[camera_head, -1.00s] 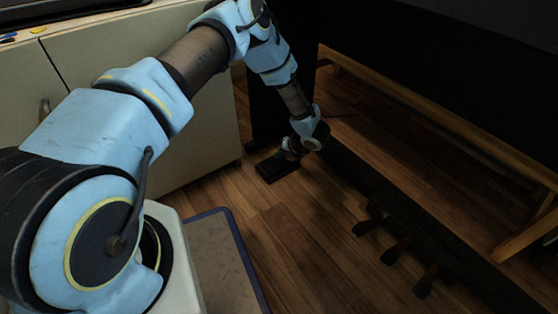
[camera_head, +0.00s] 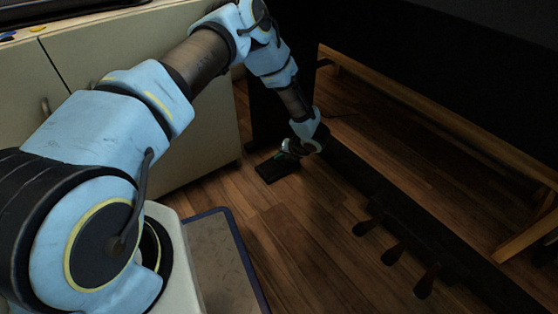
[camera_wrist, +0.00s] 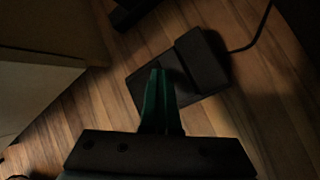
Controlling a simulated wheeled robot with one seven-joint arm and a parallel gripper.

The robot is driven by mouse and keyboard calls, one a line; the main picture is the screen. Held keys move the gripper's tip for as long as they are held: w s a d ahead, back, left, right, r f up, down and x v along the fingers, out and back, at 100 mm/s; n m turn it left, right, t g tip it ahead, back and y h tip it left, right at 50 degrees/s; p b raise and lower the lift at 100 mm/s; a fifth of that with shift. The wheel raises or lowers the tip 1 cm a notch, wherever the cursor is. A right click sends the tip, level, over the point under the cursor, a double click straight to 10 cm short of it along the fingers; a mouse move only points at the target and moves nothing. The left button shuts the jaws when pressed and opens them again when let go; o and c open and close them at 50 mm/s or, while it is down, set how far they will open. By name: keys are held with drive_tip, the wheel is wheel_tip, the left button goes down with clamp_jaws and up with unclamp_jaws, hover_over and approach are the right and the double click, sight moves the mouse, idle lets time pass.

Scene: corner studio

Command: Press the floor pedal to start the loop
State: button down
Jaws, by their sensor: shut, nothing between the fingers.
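The floor pedal (camera_head: 272,172) is a small black, flat unit on the wooden floor by the cabinet corner. In the wrist view the pedal (camera_wrist: 203,62) shows a flat plate with a raised block at one side and a cable leading away at the upper right. My gripper (camera_head: 282,155) is over the pedal, pointing down. In the wrist view its green fingers (camera_wrist: 157,75) are together and empty, with their tips overlapping the pedal's flat plate. I cannot tell whether the tips touch the plate.
A pale cabinet (camera_head: 190,125) stands to the left. Three piano-like pedals (camera_head: 395,252) stick out at the lower right from a long dark base. A wooden bench-like frame (camera_head: 440,115) lies beyond. The floor (camera_head: 300,240) between is clear, beside a blue-edged mat (camera_head: 222,262).

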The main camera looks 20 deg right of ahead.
sight(280, 162)
drive_tip(key=shift+a, duration=0.15)
drive_tip(key=shift+r+p, duration=0.6)
drive_tip(key=shift+p, duration=0.2)
drive_tip(key=shift+r, duration=0.15)
wheel_tip(280, 162, up, 5)
drive_tip(key=p, duration=0.4)
drive_tip(key=shift+r+p, duration=0.1)
drive_tip(key=shift+p, duration=0.25)
